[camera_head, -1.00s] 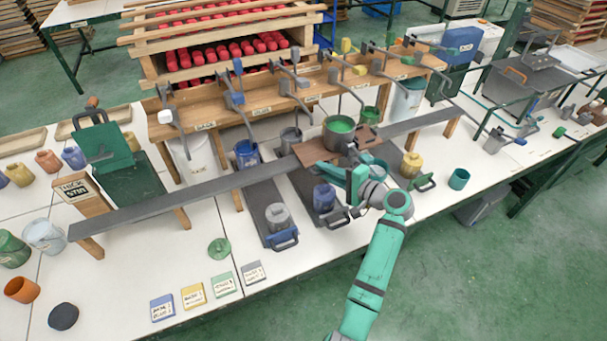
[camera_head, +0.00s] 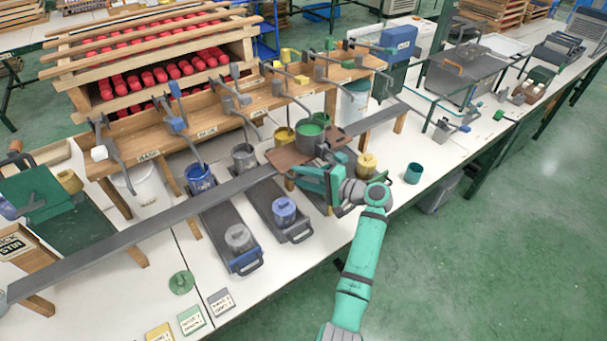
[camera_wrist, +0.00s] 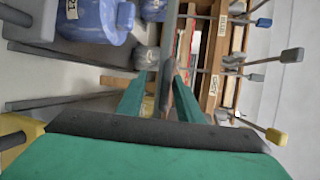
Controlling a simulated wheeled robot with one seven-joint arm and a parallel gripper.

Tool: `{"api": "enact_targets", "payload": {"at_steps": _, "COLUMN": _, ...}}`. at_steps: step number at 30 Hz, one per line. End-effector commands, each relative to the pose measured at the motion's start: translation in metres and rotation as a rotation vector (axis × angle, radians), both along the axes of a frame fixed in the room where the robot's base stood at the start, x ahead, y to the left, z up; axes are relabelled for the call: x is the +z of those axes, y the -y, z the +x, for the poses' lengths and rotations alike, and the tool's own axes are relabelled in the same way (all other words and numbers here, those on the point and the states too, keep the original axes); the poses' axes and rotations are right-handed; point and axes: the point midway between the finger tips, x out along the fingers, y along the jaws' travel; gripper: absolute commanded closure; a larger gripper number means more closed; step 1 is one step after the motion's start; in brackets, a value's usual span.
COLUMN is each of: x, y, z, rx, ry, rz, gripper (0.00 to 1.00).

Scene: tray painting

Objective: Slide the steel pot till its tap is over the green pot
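The steel pot (camera_head: 309,140), filled with green paint, stands upright on a brown board (camera_head: 284,158) on the long grey rail. A yellow pot (camera_head: 284,135) is behind its left side. A bit of green (camera_head: 323,117) shows behind the steel pot's far rim; this may be the green pot, which is otherwise hidden. I cannot make out whether the tap is above it. My gripper (camera_head: 326,164) is at the near side of the steel pot and board. In the wrist view its fingers (camera_wrist: 165,85) are close together with a narrow brown piece between them; their grip on it is unclear.
The rail (camera_head: 130,228) runs on wooden legs across the white table. A blue pot (camera_head: 199,178) and a grey pot (camera_head: 243,158) stand behind it. Lidded pots on dark trays (camera_head: 275,208) are in front. A yellow lidded pot (camera_head: 366,166) and a teal cup (camera_head: 413,173) stand right of my gripper.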

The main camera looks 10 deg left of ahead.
Motion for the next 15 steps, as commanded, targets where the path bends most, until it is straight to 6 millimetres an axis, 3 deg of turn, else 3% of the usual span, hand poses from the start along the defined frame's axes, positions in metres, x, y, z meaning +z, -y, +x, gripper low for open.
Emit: {"api": "enact_targets", "payload": {"at_steps": 15, "x": 0.006, "y": 0.008, "z": 0.002, "rx": -0.008, "ry": 0.010, "rz": 0.002, "gripper": 0.71}}
